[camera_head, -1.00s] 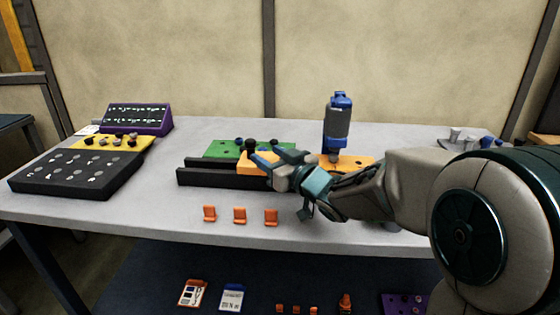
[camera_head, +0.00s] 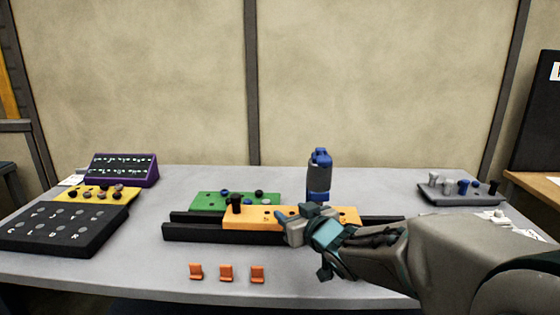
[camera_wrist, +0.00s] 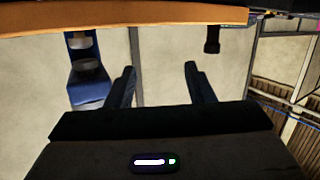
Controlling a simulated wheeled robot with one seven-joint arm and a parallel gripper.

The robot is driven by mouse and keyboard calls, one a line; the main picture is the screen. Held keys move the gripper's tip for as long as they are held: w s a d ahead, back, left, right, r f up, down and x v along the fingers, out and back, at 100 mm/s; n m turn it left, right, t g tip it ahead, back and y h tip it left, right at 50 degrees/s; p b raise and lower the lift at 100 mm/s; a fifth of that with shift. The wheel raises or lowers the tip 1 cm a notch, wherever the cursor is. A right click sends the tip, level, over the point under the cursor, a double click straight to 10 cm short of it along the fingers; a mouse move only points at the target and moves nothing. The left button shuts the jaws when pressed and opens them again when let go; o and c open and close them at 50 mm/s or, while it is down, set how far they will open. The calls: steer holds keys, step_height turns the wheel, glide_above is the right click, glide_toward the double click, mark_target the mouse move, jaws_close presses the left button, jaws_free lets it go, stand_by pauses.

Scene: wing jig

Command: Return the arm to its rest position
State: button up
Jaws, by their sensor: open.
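My gripper (camera_head: 300,222) is open and in front of the orange plate of the wing jig, toward its right part in the head view. The orange plate (camera_head: 262,222) lies along a black rail (camera_head: 200,235), with a green plate (camera_head: 208,202) behind it. In the wrist view the two fingers (camera_wrist: 158,85) stand apart with nothing between them. The orange plate's edge (camera_wrist: 120,17) crosses the top of that view. The blue and dark tool (camera_head: 319,178) stands upright behind my gripper. It also shows in the wrist view (camera_wrist: 88,85).
Three orange clips (camera_head: 227,273) lie near the table's front edge. A black tray (camera_head: 60,230), a yellow tray (camera_head: 103,194) and a purple rack (camera_head: 122,170) stand at the left. A grey tray (camera_head: 455,198) with pegs is at the back right. The front middle table is mostly clear.

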steer(key=s+d+r+m+g+h+p, duration=0.25)
steer(key=s+d+h+p, duration=0.2)
steer(key=d, duration=0.35)
steer(key=s+d+m+g+h+p, duration=0.1)
steer(key=s+g+p, duration=0.3)
steer(key=s, duration=0.6)
steer(key=s+d+m+g+h+p, duration=0.1)
steer(key=s+d+m+g+p, duration=0.1)
steer(key=s, duration=0.9)
steer(key=d+g+p, duration=0.1)
steer(key=g+p, duration=0.1)
steer(key=shift+d+r+g, duration=0.25)
steer(key=shift+d+g, duration=0.05)
steer(key=shift+g, duration=0.05)
